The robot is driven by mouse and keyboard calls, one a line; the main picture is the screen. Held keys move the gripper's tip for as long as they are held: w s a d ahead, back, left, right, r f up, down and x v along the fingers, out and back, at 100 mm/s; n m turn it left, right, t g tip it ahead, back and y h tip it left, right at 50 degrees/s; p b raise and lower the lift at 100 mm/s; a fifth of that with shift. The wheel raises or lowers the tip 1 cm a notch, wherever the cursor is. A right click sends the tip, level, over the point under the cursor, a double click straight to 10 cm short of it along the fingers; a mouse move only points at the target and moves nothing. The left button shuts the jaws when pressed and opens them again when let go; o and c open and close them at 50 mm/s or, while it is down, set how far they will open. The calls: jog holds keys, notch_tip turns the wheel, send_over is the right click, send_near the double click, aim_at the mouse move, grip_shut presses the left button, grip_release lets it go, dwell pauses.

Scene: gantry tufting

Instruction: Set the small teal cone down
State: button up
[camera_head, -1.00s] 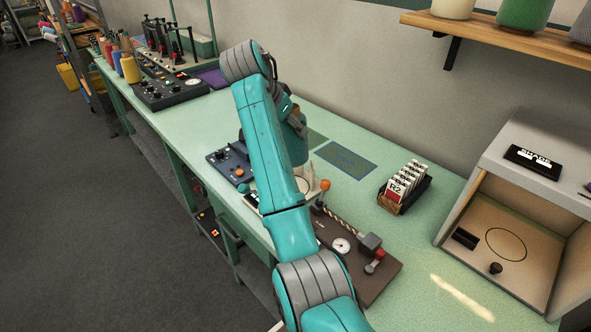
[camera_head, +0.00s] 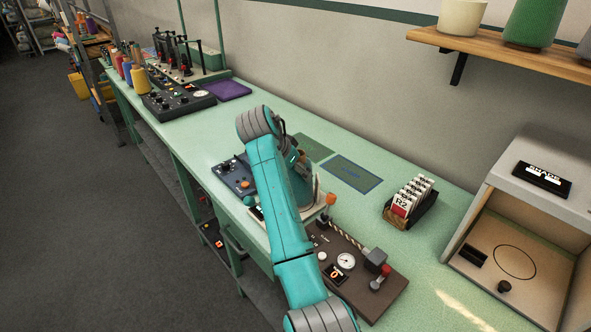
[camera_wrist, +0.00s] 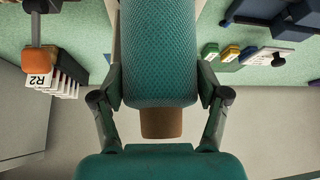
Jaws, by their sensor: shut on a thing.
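The small teal cone (camera_wrist: 160,50) fills the middle of the wrist view, its mesh-textured teal winding above and a brown core end below. My gripper (camera_wrist: 160,85) is shut on it, one finger on each side. In the head view my arm bends over the green bench (camera_head: 215,120), and its links hide the gripper and most or all of the cone. I cannot tell from these views whether the cone touches anything below it.
A dark green patch (camera_head: 313,147) and a blue-outlined patch (camera_head: 352,174) lie flat behind my arm. A box of R2 cards (camera_head: 410,203), a brown gauge board (camera_head: 345,262) and a shade booth (camera_head: 528,205) stand to the right. A dark control box (camera_head: 236,176) sits left. Cones stand on the shelf (camera_head: 500,48).

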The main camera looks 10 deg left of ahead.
jog(key=o, duration=1.3)
jog(key=v, duration=1.2)
jog(key=shift+s+a, duration=0.1)
